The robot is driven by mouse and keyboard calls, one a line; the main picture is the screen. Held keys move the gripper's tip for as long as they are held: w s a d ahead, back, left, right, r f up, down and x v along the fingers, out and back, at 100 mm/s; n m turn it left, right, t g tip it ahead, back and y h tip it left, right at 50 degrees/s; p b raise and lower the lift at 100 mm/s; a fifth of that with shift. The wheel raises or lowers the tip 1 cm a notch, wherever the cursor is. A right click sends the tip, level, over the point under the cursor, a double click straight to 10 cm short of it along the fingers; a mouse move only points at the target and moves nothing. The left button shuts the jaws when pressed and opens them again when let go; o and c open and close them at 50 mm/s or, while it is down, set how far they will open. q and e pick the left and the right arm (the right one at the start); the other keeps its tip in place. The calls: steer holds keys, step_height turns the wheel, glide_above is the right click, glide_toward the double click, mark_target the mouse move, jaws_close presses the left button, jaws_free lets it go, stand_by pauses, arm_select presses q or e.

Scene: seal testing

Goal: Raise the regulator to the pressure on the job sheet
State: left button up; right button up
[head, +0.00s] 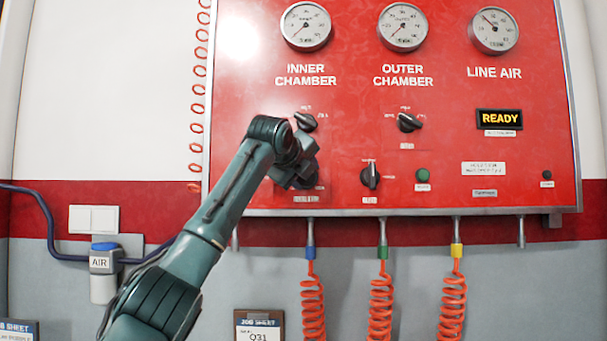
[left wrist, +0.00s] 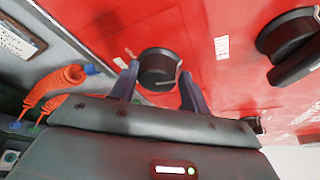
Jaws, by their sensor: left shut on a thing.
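My left gripper (head: 298,172) reaches the lower left of the red panel (head: 450,110) and is shut on the round black regulator knob (left wrist: 158,66). In the left wrist view a fingertip of the left gripper (left wrist: 160,84) lies on each side of the knob. In the head view my gripper mostly covers the knob. The inner chamber gauge (head: 306,26), outer chamber gauge (head: 403,27) and line air gauge (head: 495,30) are above; their numbers are too small to read. A job sheet (head: 258,326) reads Q31; its lower part is cut off. My right gripper is not in view.
Black selector knobs (head: 409,122) and (head: 370,177) sit beside my gripper. A green button (head: 423,174) and a lit READY display (head: 499,119) are further right. Orange coiled hoses (head: 313,300) hang below the panel. A blue-topped AIR unit (head: 104,262) is at left.

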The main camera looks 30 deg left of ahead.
arm_select(q)
steer(key=shift+w+f, duration=0.1)
steer(key=shift+f, duration=0.3)
steer(key=o, duration=0.9)
steer(key=shift+r, duration=0.2)
steer(key=b+v, duration=0.4)
steer(key=v, duration=0.9)
steer(key=shift+d, duration=0.1)
